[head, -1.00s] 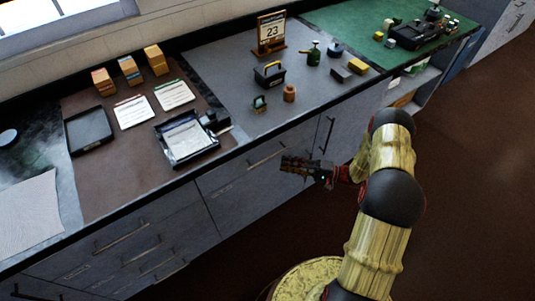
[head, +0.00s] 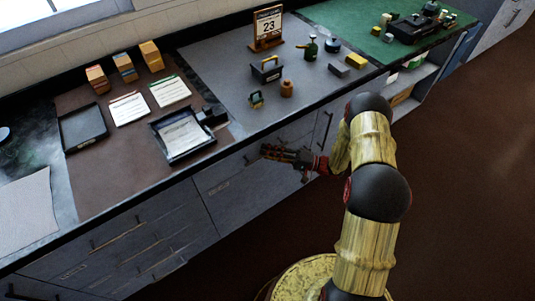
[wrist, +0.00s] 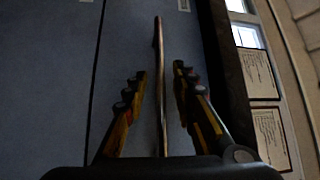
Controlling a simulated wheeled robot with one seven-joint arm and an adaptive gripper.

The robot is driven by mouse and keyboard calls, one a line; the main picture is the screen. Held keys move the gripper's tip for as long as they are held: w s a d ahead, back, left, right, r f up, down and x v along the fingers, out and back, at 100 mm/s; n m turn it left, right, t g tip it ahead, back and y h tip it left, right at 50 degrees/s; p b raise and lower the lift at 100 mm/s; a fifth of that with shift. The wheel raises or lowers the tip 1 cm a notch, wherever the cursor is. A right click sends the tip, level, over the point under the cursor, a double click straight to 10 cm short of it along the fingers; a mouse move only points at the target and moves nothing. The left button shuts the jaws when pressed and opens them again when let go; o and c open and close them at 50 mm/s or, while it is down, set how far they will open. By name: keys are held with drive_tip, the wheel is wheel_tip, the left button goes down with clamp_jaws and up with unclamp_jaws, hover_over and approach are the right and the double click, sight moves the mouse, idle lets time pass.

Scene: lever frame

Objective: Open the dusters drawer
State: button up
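My gripper (head: 265,152) is at the grey drawer front (head: 235,186) under the counter edge, near the middle of the head view. In the wrist view its two fingers (wrist: 159,72) stand apart, one on each side of a long thin bar handle (wrist: 158,32). I see gaps between handle and fingers. The grey front (wrist: 128,60) behind the handle looks shut. A small pale label (wrist: 183,5) is cut off at the top of the wrist view. Its writing cannot be read, so I cannot tell if it says dusters. The gripper hides part of the handle in the head view.
Several other drawer fronts (head: 140,240) lie to the left, and a door with an upright handle (head: 324,128) to the right. The counter above holds a black tray (head: 82,128), a calendar (head: 267,28) and small objects. The brown floor (head: 460,200) at right is clear.

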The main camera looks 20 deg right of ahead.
drive_tip(key=c, duration=0.3)
drive_tip(key=c, duration=0.4)
clamp_jaws()
idle(0.3)
